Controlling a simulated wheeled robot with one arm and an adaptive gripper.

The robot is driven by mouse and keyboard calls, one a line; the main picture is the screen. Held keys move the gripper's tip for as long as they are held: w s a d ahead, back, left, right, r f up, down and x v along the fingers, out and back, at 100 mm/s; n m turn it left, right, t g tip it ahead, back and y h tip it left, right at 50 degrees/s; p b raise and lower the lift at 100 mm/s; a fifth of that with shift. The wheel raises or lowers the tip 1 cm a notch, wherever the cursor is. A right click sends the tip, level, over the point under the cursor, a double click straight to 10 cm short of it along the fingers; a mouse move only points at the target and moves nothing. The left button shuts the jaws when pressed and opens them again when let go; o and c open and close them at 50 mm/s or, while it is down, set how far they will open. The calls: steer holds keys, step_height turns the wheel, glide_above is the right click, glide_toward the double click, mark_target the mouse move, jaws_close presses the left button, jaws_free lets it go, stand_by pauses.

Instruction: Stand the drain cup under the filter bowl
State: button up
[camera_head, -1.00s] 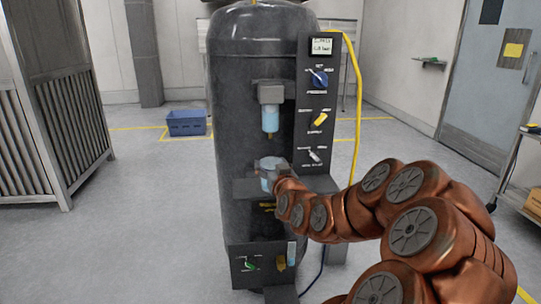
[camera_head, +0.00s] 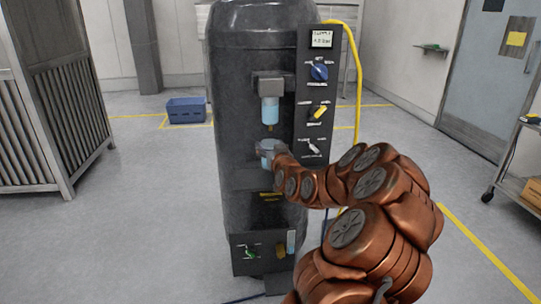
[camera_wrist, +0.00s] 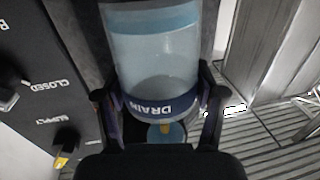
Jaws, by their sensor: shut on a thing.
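The filter bowl (camera_head: 270,110) is a pale blue cylinder hanging under a grey head on the tank front, with a small brass-coloured drain at its lower end. The drain cup (camera_head: 267,151) is a clear, bluish cup just below the bowl, a small gap under that drain. In the wrist view the drain cup (camera_wrist: 155,62) fills the upper middle, with a dark band reading DRAIN. My gripper (camera_wrist: 160,98) is shut on the cup, one finger on each side. The cup looks a little above the shelf (camera_head: 250,180); its underside is not clear.
The dark control panel (camera_head: 316,95) with knobs and a display stands close right of the bowl. A yellow hose (camera_head: 358,75) runs beside it. A lower panel (camera_head: 262,253) is near the floor.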

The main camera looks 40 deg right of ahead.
steer(key=shift+f, duration=1.6)
steer(key=shift+f, duration=0.2)
steer(key=o, duration=1.1)
steer(key=shift+o, duration=0.2)
steer(key=shift+r, duration=0.1)
steer(key=shift+r, duration=0.1)
steer(key=b+v, duration=1)
steer(key=v, duration=0.2)
